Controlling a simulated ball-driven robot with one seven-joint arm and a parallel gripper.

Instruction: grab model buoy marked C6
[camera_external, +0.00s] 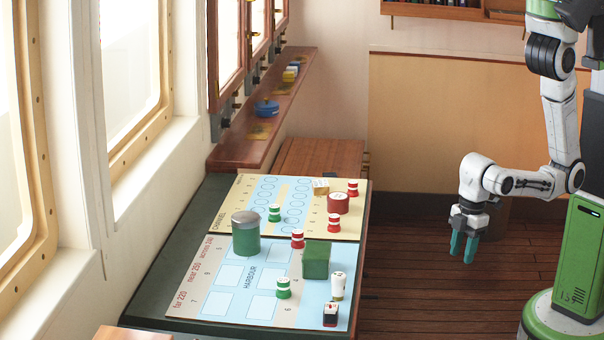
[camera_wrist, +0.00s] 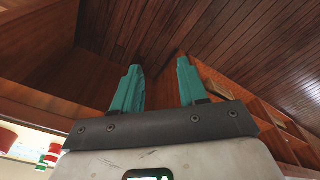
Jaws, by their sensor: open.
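Several small model buoys stand on the chart boards. Red-and-white ones are at the back right (camera_external: 353,187), right of centre (camera_external: 334,222) and mid-board (camera_external: 297,239). Green-and-white ones stand on the upper board (camera_external: 274,212) and the lower board (camera_external: 283,288). No C6 mark is legible on any of them. My gripper (camera_external: 463,246) hangs right of the table, over the floor, fingers pointing down, open and empty, apart from every buoy.
The chart boards (camera_external: 204,293) also hold a green cylinder (camera_external: 246,238) with a grey top, a green box (camera_external: 316,262), a red cylinder (camera_external: 338,203), a white piece (camera_external: 338,285) and a black-red-white block (camera_external: 330,314). Floor (camera_external: 410,285) between table and my base looks clear.

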